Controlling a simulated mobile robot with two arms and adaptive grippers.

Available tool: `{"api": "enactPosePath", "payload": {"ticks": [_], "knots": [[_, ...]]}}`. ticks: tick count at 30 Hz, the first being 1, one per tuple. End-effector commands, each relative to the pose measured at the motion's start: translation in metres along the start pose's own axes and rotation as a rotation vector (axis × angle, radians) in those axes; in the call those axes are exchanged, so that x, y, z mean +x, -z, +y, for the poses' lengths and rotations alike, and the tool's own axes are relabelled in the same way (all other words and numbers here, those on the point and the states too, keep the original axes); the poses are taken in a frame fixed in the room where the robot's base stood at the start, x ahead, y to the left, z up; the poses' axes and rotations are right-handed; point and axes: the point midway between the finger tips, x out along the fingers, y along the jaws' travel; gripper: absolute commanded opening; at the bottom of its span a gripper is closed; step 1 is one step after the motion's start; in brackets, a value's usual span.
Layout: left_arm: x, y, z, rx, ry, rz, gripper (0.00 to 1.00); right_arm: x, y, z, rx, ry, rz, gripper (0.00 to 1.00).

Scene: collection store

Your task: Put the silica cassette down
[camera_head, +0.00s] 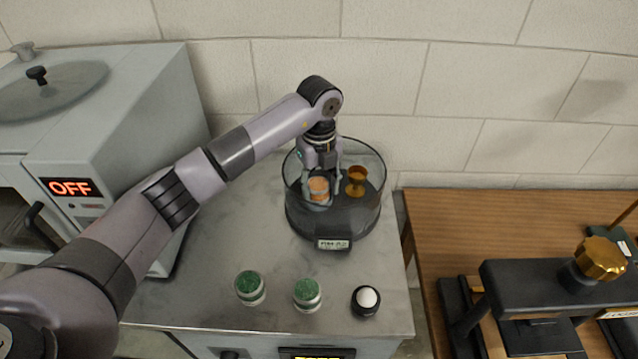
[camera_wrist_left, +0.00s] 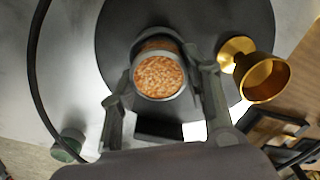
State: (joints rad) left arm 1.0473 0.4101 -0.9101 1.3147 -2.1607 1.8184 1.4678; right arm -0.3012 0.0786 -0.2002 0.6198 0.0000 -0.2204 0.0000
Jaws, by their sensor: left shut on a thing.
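My left gripper (camera_head: 319,195) reaches down into a round, clear-walled chamber (camera_head: 333,222) with a dark base. It is shut on the silica cassette (camera_head: 318,186), a small round canister with orange granules in its top. In the left wrist view the cassette (camera_wrist_left: 159,77) sits upright between the two fingers, over the dark round floor (camera_wrist_left: 220,25). I cannot tell whether its bottom touches that floor. My right gripper is not in view.
A gold goblet (camera_head: 356,178) stands in the chamber, close right of the cassette. Two green-topped canisters (camera_head: 249,287) (camera_head: 307,294) and a black holder with a white top (camera_head: 366,300) stand on the grey counter in front. An oven reading OFF (camera_head: 70,188) is left.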

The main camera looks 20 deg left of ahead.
Motion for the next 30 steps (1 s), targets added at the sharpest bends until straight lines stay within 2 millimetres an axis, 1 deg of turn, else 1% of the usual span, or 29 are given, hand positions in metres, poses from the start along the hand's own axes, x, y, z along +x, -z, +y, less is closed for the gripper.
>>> {"api": "enactPosePath", "payload": {"ticks": [2, 3, 11, 12, 19, 22, 24, 26, 30], "knots": [[0.003, 0.0, 0.0, -0.001, 0.0, 0.0, 0.14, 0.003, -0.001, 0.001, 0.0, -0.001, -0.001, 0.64], [0.003, 0.0, 0.0, -0.001, 0.0, 0.0, 0.45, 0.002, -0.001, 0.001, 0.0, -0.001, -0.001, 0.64], [0.003, 0.0, 0.0, -0.001, -0.001, 0.0, 0.62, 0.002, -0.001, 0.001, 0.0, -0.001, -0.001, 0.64], [0.003, 0.0, 0.0, -0.001, -0.001, 0.0, 0.64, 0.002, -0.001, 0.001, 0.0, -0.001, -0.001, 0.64], [0.003, 0.0, 0.0, -0.001, -0.001, 0.0, 0.64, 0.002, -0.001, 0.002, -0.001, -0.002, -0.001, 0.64], [-0.002, 0.0, 0.0, -0.001, 0.0, 0.0, 0.64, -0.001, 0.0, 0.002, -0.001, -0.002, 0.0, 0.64], [-0.008, 0.0, 0.0, -0.001, 0.001, 0.0, 0.64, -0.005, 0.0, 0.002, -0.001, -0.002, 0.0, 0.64], [-0.013, -0.001, 0.0, 0.0, 0.002, -0.001, 0.64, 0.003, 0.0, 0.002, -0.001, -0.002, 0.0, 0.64], [-0.042, -0.001, -0.001, 0.0, 0.004, -0.004, 0.64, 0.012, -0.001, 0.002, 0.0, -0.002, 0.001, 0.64]]}}
